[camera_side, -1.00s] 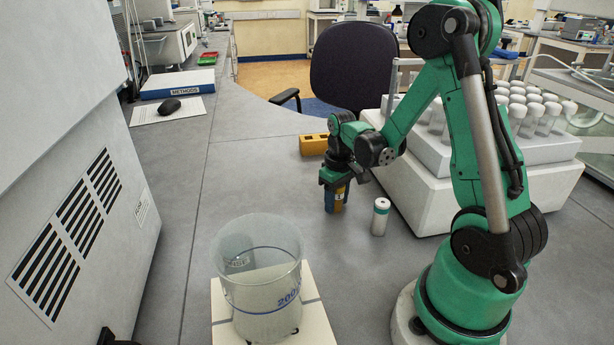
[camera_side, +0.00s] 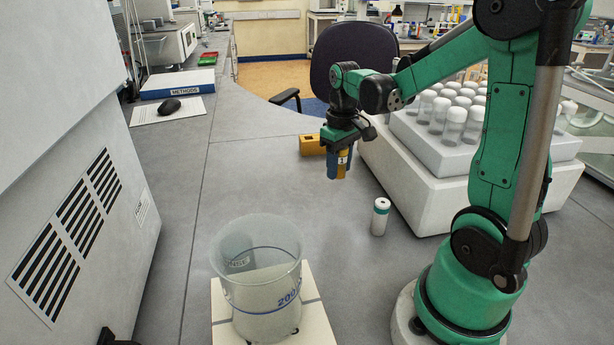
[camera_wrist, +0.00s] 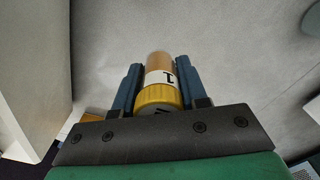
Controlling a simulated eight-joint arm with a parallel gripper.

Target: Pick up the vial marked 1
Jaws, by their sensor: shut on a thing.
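The vial marked 1 (camera_side: 342,164) is amber with a yellow cap and a white label. My gripper (camera_side: 338,165) is shut on it and holds it upright, raised above the grey bench. In the wrist view the vial (camera_wrist: 160,84) sits between the two blue fingers of my gripper (camera_wrist: 157,85). The black 1 on its label and part of its yellow cap show there. In the side view my gripper hides part of the vial.
A clear beaker (camera_side: 257,275) stands on a pale plate (camera_side: 219,330) in front. A yellow block (camera_side: 311,145) lies behind. A white rack with several capped tubes (camera_side: 437,148) is at right.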

